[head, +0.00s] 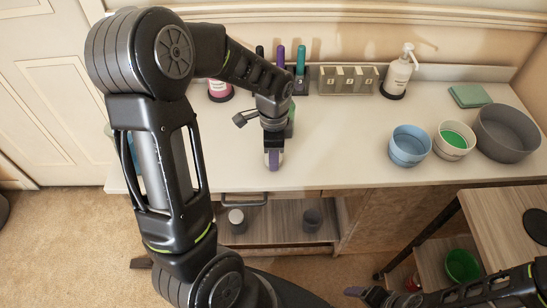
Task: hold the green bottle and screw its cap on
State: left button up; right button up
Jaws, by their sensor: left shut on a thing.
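The green bottle (291,119) stands on the white counter, mostly hidden behind my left gripper; only a green strip of it shows. My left gripper (273,158) points down at the bottle, near the counter's front edge, and is shut on it. I cannot make out the bottle's top or a cap. My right gripper (358,292) is low at the bottom edge, in front of the counter and well away from the bottle. Its fingers are too unclear to tell open from shut.
Behind are a rack of coloured handles (300,70), a grey compartment box (348,79) and a white pump bottle (398,72). A blue bowl (409,146), a cream bowl (454,140) and a grey bowl (507,133) stand right. The counter's middle is clear. A wooden cart (497,210) stands lower right.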

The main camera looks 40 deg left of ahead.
pick_arm(q)
jog(key=shift+c, duration=1)
jog(key=shift+r, duration=0.15)
notch_tip(320, 180, up, 10)
pick_arm(e)
jog(key=shift+r, duration=0.1)
jog(key=shift+o, duration=0.5)
